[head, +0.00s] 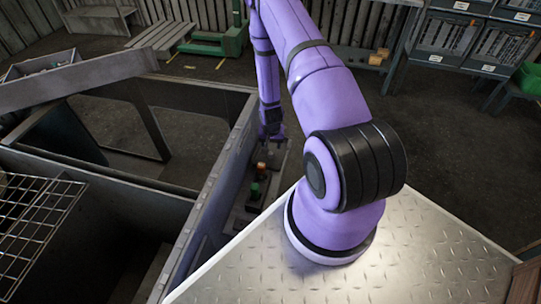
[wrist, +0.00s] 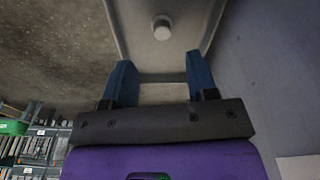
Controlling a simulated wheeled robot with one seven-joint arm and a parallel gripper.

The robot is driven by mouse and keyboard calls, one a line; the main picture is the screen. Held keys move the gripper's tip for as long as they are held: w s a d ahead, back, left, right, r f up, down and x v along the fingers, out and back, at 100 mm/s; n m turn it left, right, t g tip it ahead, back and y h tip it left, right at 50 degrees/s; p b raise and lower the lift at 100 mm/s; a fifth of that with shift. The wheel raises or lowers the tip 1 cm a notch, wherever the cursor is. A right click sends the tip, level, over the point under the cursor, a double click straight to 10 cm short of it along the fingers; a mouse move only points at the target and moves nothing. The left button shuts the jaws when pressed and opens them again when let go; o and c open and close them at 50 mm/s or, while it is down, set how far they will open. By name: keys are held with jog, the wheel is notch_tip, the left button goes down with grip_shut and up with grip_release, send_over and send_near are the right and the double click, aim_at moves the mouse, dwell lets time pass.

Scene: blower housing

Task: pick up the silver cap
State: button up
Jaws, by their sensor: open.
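A small round silver cap (wrist: 162,27) is at the top middle of the wrist view, on a grey tray or ledge (wrist: 140,32). My gripper (wrist: 160,68) is open and empty, its two blue fingers apart, with the cap beyond the fingertips and roughly in line with the gap. The fingers do not touch the cap. In the head view my gripper (head: 272,140) is small, at the end of my purple arm above a narrow ledge beside the metal housing wall. I cannot make out the cap in the head view.
An orange item (head: 261,168) and a green item (head: 255,190) stand on the narrow ledge (head: 240,218) near my gripper. The housing wall (head: 222,165) rises close to the left of the ledge. Shelves with bins (head: 450,40) stand at the back right.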

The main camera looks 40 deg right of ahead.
aim_at(271, 153)
jog(key=shift+w+d+f, duration=0.1)
jog(key=shift+w+f, duration=0.1)
jog(key=shift+f, duration=1.5)
jog(key=shift+w+d+f, duration=0.1)
jog(key=shift+w+f, duration=0.05)
jog(key=shift+f, duration=1.5)
jog(key=shift+a, duration=0.1)
grip_shut()
